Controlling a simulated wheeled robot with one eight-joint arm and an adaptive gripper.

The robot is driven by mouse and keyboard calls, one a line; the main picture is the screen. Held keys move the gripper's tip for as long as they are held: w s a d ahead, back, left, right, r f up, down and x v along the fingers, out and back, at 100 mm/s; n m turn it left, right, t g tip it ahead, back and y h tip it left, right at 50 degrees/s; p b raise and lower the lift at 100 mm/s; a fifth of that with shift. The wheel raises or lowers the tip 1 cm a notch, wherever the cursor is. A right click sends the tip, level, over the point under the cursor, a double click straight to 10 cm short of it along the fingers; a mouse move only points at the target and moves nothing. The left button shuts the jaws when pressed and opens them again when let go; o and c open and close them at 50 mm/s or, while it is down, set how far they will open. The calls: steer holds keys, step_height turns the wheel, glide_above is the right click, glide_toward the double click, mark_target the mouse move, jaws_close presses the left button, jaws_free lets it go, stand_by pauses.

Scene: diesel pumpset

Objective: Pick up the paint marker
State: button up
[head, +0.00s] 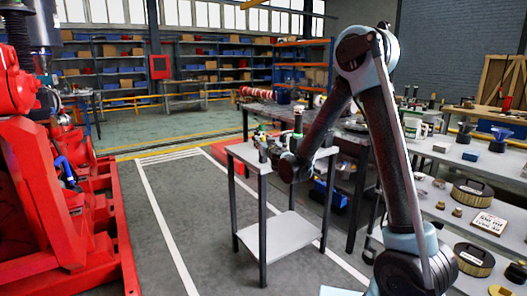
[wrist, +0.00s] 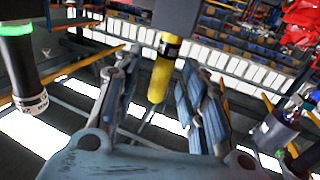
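The likely paint marker (wrist: 160,78) is a yellow cylinder with a black band, in the middle of the wrist view, which looks upside down. A wider dark grey part adjoins its band at the picture's top. My gripper (wrist: 158,95) is open, with one grey ribbed finger on each side of the yellow cylinder and visible gaps between. I cannot tell how deep the cylinder lies between the fingers. In the head view my gripper (head: 268,150) is low over the small grey table (head: 248,154); the yellow cylinder is not clearly visible there.
A dark cylinder with a green band (wrist: 22,65) stands close beside my gripper; it also shows in the head view (head: 298,123). A grey cylinder (wrist: 274,132) is on the other side. A workbench (head: 348,137) stands behind, and red machinery (head: 60,190) lies left across open floor.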

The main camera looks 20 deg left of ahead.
steer(key=shift+w+a, duration=0.2)
steer(key=shift+w, duration=0.15)
jaws_close()
step_height(320, 180, up, 10)
steer(key=shift+r, duration=0.1)
stand_by(0.5)
